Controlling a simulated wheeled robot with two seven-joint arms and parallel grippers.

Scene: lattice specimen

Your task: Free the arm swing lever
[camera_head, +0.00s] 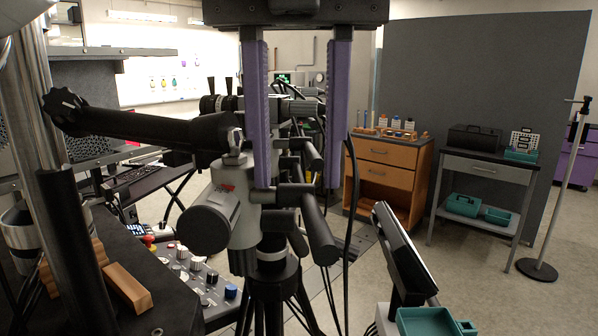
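My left gripper (298,186) hangs down from the top middle. Its two purple-faced fingers are spread wide, with nothing visibly gripped between them. Behind and below the fingers stands a grey jointed head (238,190) on a black stand, with a large dark round knob (203,229) at its left. Several black handles stick out of it, one long one (318,232) below the fingertips. A thick black arm (150,127) runs left from near the head to a dark knob. I cannot tell which handle is the arm swing lever. My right gripper is out of view.
A tilted dark screen (403,252) and a teal tray (428,322) stand at the lower right. A control panel (195,275) with several knobs is at the lower left. A wooden drawer cabinet (384,170) and a grey table (487,168) stand farther back. Open floor lies at the right.

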